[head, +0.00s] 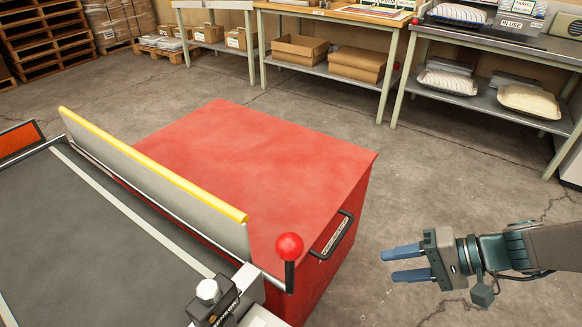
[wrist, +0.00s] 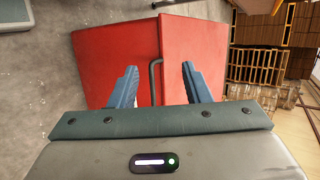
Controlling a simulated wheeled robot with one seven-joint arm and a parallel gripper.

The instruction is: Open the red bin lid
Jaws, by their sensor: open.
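The red bin lid (head: 255,165) lies flat and closed on top of the red bin (head: 320,270) in the head view. A dark bar handle (head: 332,236) is on the bin's near right side. My gripper (head: 394,265) is to the right of the bin, apart from it, with its blue fingers pointing left. In the wrist view the red bin (wrist: 115,60) is ahead, and the handle (wrist: 155,75) appears between the open fingertips (wrist: 158,68). The fingers hold nothing. Whether they touch the handle cannot be told from the wrist view, but the head view shows a gap.
A grey machine bed (head: 110,235) with a yellow-topped guard (head: 160,165) and a red ball-knob lever (head: 289,247) stands left of the bin, partly hiding it. Workbenches (head: 345,15) line the back. The concrete floor (head: 440,165) between bin and benches is clear.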

